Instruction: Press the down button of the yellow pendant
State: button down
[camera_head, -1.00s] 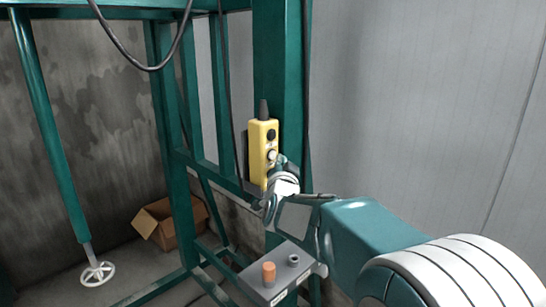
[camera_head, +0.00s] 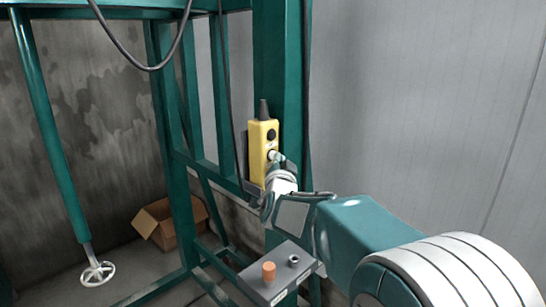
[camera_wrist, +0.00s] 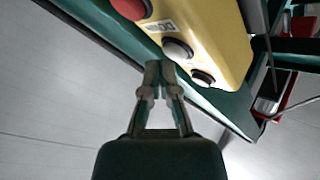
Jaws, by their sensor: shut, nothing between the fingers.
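The yellow pendant (camera_head: 257,150) hangs upright on the green post. In the head view it has a black button (camera_head: 271,134) near its top and a pale button (camera_head: 271,154) below. The lower front is hidden behind my gripper (camera_head: 280,158). In the wrist view the pendant (camera_wrist: 225,40) appears tilted and inverted, with a red button (camera_wrist: 129,7), a white button (camera_wrist: 177,48) and a black button (camera_wrist: 202,76). An upside-down label (camera_wrist: 160,26) lies beside the white button. My gripper (camera_wrist: 160,68) is shut and empty, its tips beside the white button; contact cannot be told.
A grey box (camera_head: 262,285) with an orange knob (camera_head: 268,271) stands below my arm. Green frame posts (camera_head: 178,200) and a hanging cable (camera_head: 152,67) are left. A cardboard box (camera_head: 160,222) lies on the floor. The grey wall at right is clear.

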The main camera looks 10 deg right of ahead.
jog(key=shift+w+a, duration=0.4)
jog(key=shift+w, duration=0.1)
dwell(0.8)
jog(key=shift+s+d, duration=0.65)
jog(key=shift+s, duration=0.2)
jog(key=s+d, duration=0.1)
jog(key=s, duration=0.1)
jog(key=s+d, duration=0.2)
dwell(0.5)
dwell(0.4)
jog(key=s+f+n+g+y, duration=0.1)
jog(key=s+f+n+g, duration=0.2)
jog(key=s, duration=0.8)
jog(key=s+f+n+g+y, duration=0.1)
jog(key=s+f+n+g, duration=0.2)
jog(key=s, duration=0.9)
jog(key=s+a+f+n+g+y, duration=0.1)
jog(key=s+f+n+g, duration=0.2)
jog(key=s+f+g, duration=0.4)
jog(key=s+f, duration=0.1)
jog(key=s, duration=0.3)
jog(key=shift+s+f+g, duration=0.2)
jog(key=shift+s+g, duration=0.1)
jog(key=shift+g, duration=0.1)
